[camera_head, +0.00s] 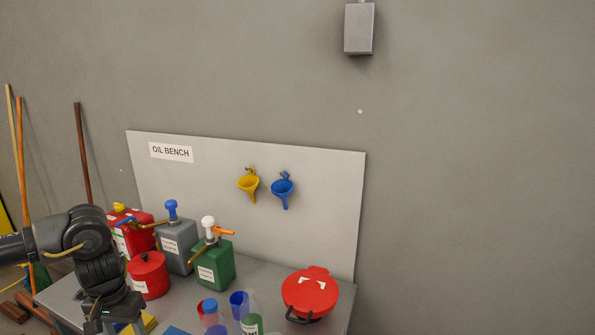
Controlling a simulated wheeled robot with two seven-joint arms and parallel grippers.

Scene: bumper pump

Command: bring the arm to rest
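My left arm comes in from the left and bends down over the bench's left front. Its gripper (112,318) points down at the lower edge of the picture, and its fingertips cannot be made out. It is in front of a red can (149,275) with a lid, apart from the pumps. A grey container (178,246) with a blue-knobbed pump and a green container (214,265) with a white-knobbed pump stand upright on the bench. My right gripper is not in view.
The grey bench (265,275) also holds a red jerrycan (128,237), a round red container (310,292) and several cups and bottles near the front. A yellow funnel (249,185) and a blue funnel (283,187) hang on the back panel. Poles lean at the left.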

